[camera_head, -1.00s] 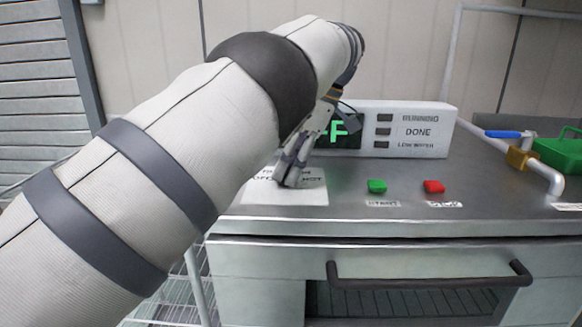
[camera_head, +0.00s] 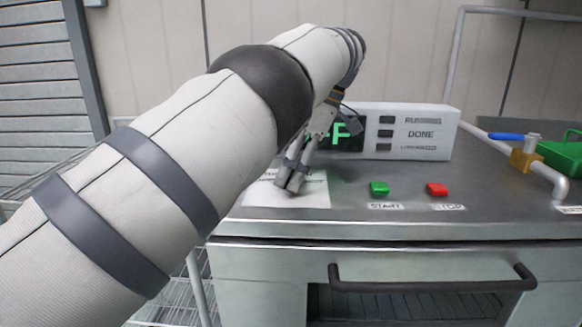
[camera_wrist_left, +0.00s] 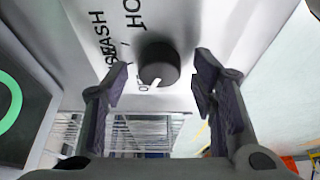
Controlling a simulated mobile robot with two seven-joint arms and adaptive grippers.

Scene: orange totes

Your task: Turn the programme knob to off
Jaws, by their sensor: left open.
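The programme knob (camera_wrist_left: 160,64) is a dark round knob on a white label plate in the left wrist view. Its white pointer is on the side facing the small label that seems to read OFF. The plate (camera_wrist_left: 204,20) also carries the words WASH and HOT. My left gripper (camera_wrist_left: 161,82) is open, with one finger on either side of the knob and visible gaps between. In the head view the left gripper (camera_head: 292,182) points down over the white label plate (camera_head: 315,192), and the knob is hidden behind it. My right gripper is not in view.
A display box (camera_head: 447,135) stands behind, its green letter F partly covered by my arm. A green START button (camera_head: 379,188) and a red STOP button (camera_head: 437,189) are right of the plate. A pipe with a blue-handled valve (camera_head: 507,136) and green container (camera_head: 562,153) lie further right.

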